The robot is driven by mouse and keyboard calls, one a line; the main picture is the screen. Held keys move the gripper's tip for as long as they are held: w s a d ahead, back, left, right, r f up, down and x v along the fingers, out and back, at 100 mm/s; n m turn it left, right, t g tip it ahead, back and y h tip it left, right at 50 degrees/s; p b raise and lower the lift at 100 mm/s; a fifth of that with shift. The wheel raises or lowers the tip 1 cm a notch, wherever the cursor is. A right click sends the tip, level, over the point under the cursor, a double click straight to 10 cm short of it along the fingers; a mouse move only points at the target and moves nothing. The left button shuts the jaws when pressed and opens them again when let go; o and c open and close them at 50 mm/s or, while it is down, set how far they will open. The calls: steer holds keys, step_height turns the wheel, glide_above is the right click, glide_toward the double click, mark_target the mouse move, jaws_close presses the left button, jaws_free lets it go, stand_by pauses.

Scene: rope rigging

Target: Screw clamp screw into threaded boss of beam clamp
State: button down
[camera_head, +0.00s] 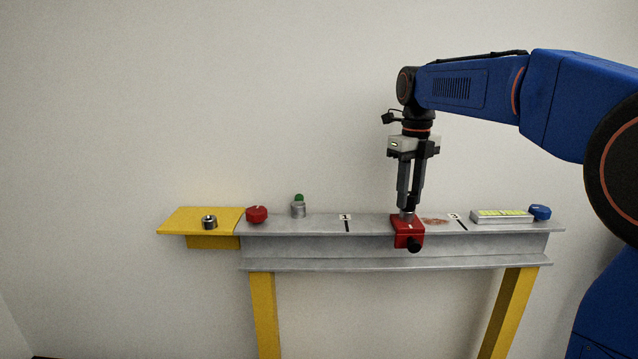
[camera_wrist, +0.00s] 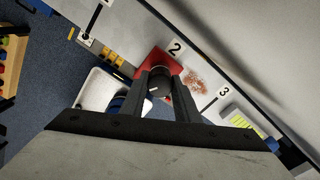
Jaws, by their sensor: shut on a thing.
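The red beam clamp (camera_head: 408,234) sits on the edge of the grey beam toward the right, with a black knob (camera_head: 414,246) on its front. It also shows in the wrist view (camera_wrist: 158,63). My gripper (camera_head: 409,202) points straight down over the clamp and is shut on the clamp screw. The screw's dark round head with a pale line (camera_wrist: 158,85) lies between the fingers in the wrist view. A short grey cylinder (camera_head: 406,215) shows between the fingertips and the clamp's top. I cannot tell whether it is boss or screw shank. The thread is hidden.
On the grey beam (camera_head: 300,248) stand a red knob (camera_head: 257,214), a grey cylinder with a green top (camera_head: 298,209), a pale box with yellow-green strips (camera_head: 501,216) and a blue knob (camera_head: 540,212). A metal ring (camera_head: 209,222) lies on the yellow plate (camera_head: 180,222).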

steer(key=shift+r, duration=0.15)
steer(key=c, duration=1.3)
jaws_free()
steer(key=shift+r, duration=2.15)
